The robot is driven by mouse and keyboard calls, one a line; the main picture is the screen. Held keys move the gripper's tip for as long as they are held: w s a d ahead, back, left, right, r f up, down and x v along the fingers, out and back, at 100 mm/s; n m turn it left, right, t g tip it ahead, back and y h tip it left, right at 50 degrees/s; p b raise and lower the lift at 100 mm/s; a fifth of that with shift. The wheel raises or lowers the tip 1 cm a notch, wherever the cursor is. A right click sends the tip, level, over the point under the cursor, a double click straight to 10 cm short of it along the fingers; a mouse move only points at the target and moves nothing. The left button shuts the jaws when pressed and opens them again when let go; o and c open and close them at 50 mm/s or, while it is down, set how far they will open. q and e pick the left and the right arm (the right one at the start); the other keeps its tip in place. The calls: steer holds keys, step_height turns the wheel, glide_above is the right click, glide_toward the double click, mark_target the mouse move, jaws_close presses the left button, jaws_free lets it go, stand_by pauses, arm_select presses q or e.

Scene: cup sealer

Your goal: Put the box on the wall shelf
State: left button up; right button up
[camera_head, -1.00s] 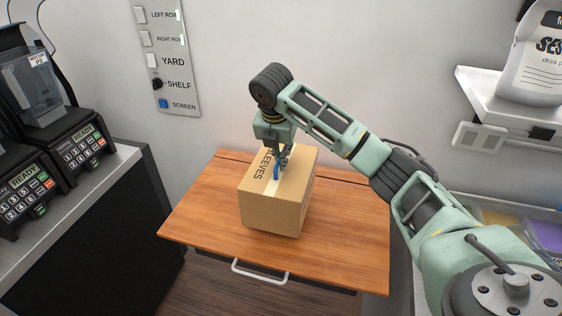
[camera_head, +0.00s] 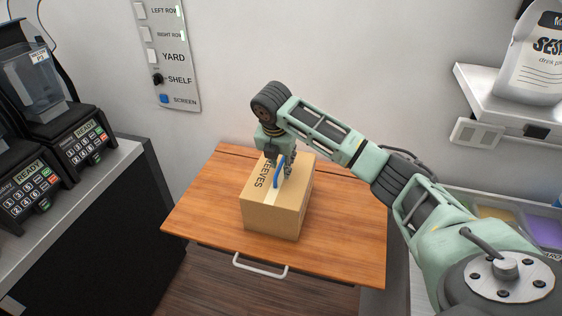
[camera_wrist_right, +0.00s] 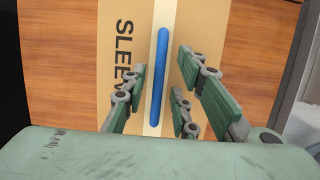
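The cardboard box (camera_head: 272,216) stands upright on the wooden table, with "SLEEVES" lettering and a tape strip on its top. A blue handle (camera_head: 278,172) rises from the tape; it also shows in the right wrist view (camera_wrist_right: 161,70). My right gripper (camera_head: 282,167) points down over the box top, close to the handle. In the right wrist view its fingers (camera_wrist_right: 162,68) are apart, with the handle in the gap between them. I cannot tell whether any finger touches it. My left gripper is not in view. A white wall shelf (camera_head: 500,107) is at the upper right.
The wooden table (camera_head: 345,230) is otherwise clear. A white bag (camera_head: 532,62) stands on the wall shelf. Blender machines (camera_head: 75,130) sit on the left counter. A panel with switches (camera_head: 170,60) hangs on the wall. Colored bins (camera_head: 540,232) are at the right.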

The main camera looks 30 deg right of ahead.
steer(key=shift+r, duration=0.1)
steer(key=shift+r, duration=0.25)
steer(key=b+v, duration=0.3)
steer(key=v, duration=0.3)
steer(key=shift+a+r, duration=0.15)
steer(key=shift+r, duration=0.05)
steer(key=v, duration=0.5)
steer(key=shift+s, duration=0.15)
